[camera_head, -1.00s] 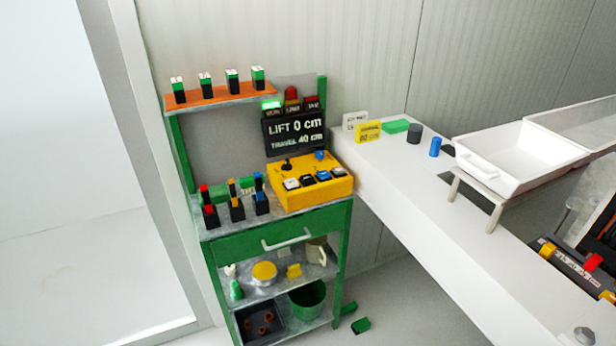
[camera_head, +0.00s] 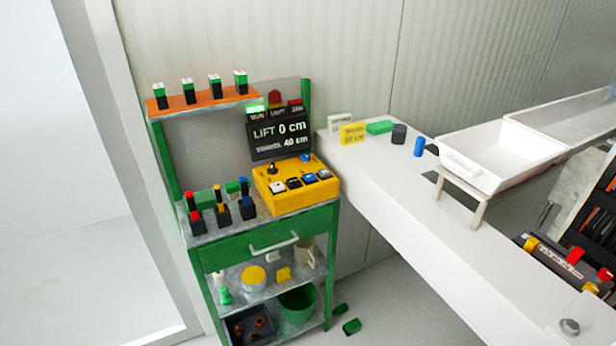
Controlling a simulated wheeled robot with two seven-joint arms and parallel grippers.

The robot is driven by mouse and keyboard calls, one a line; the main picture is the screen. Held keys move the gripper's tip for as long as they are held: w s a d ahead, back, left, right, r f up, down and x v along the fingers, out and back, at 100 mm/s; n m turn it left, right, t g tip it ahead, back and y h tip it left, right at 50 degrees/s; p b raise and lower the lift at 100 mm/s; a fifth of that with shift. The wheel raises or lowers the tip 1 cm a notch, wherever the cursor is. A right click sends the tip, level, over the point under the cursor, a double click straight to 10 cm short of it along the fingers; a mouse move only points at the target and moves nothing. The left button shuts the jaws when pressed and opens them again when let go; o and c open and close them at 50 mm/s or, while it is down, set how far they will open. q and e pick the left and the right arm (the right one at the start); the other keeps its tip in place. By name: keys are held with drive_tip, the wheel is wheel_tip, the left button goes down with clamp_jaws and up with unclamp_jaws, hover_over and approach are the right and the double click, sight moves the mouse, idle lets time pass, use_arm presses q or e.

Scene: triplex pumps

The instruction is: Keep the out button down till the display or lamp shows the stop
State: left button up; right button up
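A yellow control box (camera_head: 297,182) stands on the green cart's top, with a black joystick, a blue knob and a row of several buttons (camera_head: 301,182) in white, black and blue. Which one is the out button cannot be read. Behind it a black display (camera_head: 279,135) reads "LIFT 0 cm" and "TRAVEL 40 cm". Above the display sit a lit green lamp (camera_head: 256,109) and two red lamps (camera_head: 294,107) that look unlit. Neither of my grippers is in view, and nothing touches the box.
The green cart (camera_head: 265,245) holds several coloured-top black pieces, a drawer and lower shelves. A white bench (camera_head: 400,200) runs right with a white tray (camera_head: 500,160), a yellow sign (camera_head: 353,133) and small blocks.

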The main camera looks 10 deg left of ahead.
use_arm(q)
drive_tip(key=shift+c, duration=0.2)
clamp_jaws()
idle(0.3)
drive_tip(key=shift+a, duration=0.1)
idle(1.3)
